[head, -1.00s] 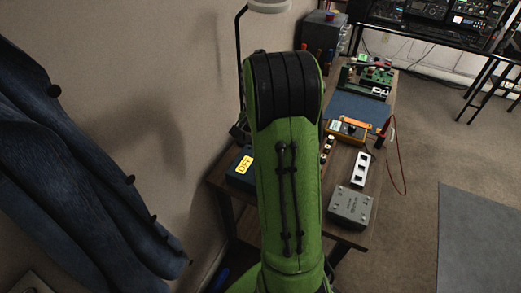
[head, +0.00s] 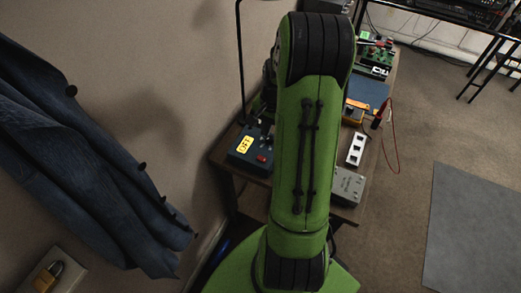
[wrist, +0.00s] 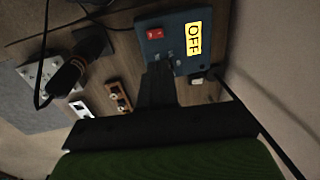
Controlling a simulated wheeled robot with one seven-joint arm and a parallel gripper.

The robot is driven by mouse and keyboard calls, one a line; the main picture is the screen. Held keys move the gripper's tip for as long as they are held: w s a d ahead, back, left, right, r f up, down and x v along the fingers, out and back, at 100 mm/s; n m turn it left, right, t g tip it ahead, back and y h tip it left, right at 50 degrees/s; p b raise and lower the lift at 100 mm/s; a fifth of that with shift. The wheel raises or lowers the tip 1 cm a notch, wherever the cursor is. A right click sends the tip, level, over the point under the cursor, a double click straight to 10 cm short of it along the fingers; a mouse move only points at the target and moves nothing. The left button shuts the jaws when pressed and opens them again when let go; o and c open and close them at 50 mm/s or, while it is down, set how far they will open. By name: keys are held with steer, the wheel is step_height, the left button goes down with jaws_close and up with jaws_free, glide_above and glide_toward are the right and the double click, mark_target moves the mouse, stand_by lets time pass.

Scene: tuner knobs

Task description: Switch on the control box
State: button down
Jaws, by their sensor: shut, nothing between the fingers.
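The control box is a dark blue box (head: 250,162) on the left edge of the desk, left of my green arm in the head view. It has a yellow label reading OFF (head: 244,145) and a red switch (head: 261,158). In the wrist view the box (wrist: 172,42) is at upper middle, with its red switch (wrist: 154,33) left of the OFF label (wrist: 193,38). My gripper (wrist: 159,70) is shut and empty, its dark fingertips at the box's lower edge in the picture. I cannot tell whether they touch it. In the head view the gripper cannot be made out clearly.
A thin lamp pole (head: 240,65) rises behind the box, near the wall. A grey box (head: 347,187), a white strip (head: 356,150) and a red cable (head: 392,145) lie on the right of my arm. A dark jacket (head: 80,160) hangs at left.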

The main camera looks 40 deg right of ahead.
mark_target(260, 157)
steer(key=f, duration=0.4)
steer(key=w+f, duration=0.1)
steer(key=f, duration=0.9)
steer(key=shift+w+a+b, duration=0.25)
steer(key=shift+w+b, duration=0.15)
